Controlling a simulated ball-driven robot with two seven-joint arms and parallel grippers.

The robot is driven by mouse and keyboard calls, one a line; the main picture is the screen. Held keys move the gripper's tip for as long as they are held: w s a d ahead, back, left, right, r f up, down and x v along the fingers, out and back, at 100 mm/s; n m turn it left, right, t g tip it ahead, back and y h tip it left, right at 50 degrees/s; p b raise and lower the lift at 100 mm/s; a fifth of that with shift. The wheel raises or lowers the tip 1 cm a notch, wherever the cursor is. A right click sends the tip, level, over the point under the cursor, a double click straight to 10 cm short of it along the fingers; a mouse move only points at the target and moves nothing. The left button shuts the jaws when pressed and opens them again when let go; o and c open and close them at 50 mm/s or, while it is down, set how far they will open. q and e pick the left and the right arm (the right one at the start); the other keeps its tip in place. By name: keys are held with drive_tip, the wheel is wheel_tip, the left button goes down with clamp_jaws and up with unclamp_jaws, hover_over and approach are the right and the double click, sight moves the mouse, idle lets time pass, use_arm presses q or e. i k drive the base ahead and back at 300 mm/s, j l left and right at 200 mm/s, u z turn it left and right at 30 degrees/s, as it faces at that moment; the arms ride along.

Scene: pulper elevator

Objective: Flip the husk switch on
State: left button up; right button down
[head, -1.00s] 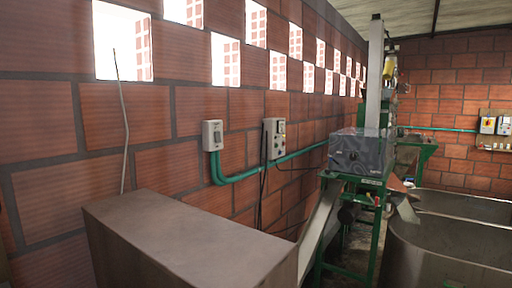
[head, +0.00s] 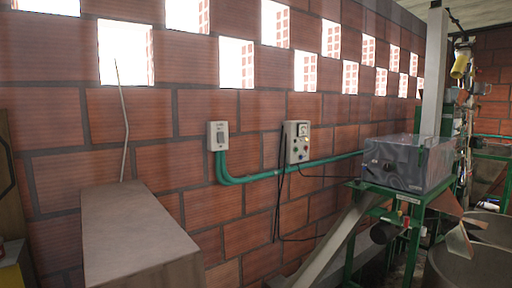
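A light grey switch box (head: 218,136) with a dark rocker is fixed to the brick wall near the middle of the head view. Small lettering sits above the rocker but is too small to read, so I cannot tell whether this is the husk switch or which way it is set. Neither of my grippers shows in the head view.
A long grey-topped box (head: 135,225) stands below the wall at the left. A green-framed machine with a grey housing (head: 407,163) and a sloping chute (head: 335,240) stands at the right. Metal tanks (head: 470,262) are at the lower right. Green conduit (head: 250,178) runs along the wall.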

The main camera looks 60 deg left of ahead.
sight(220, 135)
drive_tip(key=i+u, duration=0.45)
drive_tip(key=i+l+u, duration=0.2)
drive_tip(key=i+u, duration=0.3)
drive_tip(key=i+j+u, duration=0.15)
drive_tip(key=u, duration=0.25)
drive_tip(key=i+u, duration=0.25)
drive_tip(key=u, duration=0.2)
drive_tip(key=i+u, duration=0.25)
drive_tip(key=u, duration=0.15)
drive_tip(key=i+l+u, duration=0.1)
drive_tip(key=u, duration=0.35)
drive_tip(key=i+l+u, duration=0.2)
drive_tip(key=u, duration=0.2)
drive_tip(key=i+l+u, duration=0.25)
drive_tip(key=u, duration=0.15)
drive_tip(key=i+l+u, duration=0.2)
drive_tip(key=i+u, duration=0.2)
drive_tip(key=i+l+u, duration=0.4)
drive_tip(key=k+j, duration=0.1)
